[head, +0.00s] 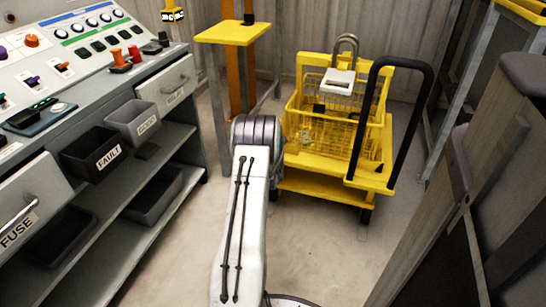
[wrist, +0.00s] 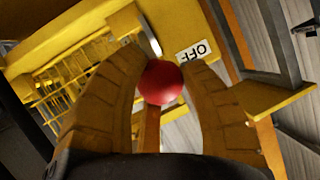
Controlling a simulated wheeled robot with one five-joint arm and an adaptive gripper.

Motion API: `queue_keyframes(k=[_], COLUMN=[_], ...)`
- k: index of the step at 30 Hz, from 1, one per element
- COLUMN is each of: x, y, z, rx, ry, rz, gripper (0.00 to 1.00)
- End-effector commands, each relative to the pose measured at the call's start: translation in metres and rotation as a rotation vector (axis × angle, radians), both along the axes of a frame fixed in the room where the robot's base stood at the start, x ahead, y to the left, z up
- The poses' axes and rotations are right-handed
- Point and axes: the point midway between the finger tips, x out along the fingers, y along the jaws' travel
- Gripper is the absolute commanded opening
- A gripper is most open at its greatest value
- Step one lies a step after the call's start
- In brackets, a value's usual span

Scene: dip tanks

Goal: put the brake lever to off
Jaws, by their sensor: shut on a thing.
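In the wrist view, the red ball knob of the brake lever (wrist: 161,82) sits between the two ribbed fingers of my gripper (wrist: 164,66). The fingers are shut on the knob from both sides. An orange bar, partly hidden, shows below the knob. A white label reading OFF (wrist: 194,51), turned upside down in this view, is on a yellow surface just beyond the knob, to its upper right. In the head view my arm hides the gripper and the lever. Which position the lever is in I cannot tell.
A yellow cart (head: 330,187) with a wire basket and black handle stands just right of my arm. A yellow-topped stand (head: 232,33) is behind. A grey console (head: 100,60) with drawers and bins lines the left. Dark panels stand at right. Some floor is clear.

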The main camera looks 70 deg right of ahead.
Motion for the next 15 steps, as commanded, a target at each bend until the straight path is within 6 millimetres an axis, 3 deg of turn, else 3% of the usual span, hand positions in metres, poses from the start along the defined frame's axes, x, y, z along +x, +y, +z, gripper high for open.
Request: queue_keyframes(k=[15], x=[-0.0013], y=[-0.0042], z=[0.0126], rx=[-0.017], ry=[-0.003], rz=[-0.003], gripper=[0.01])
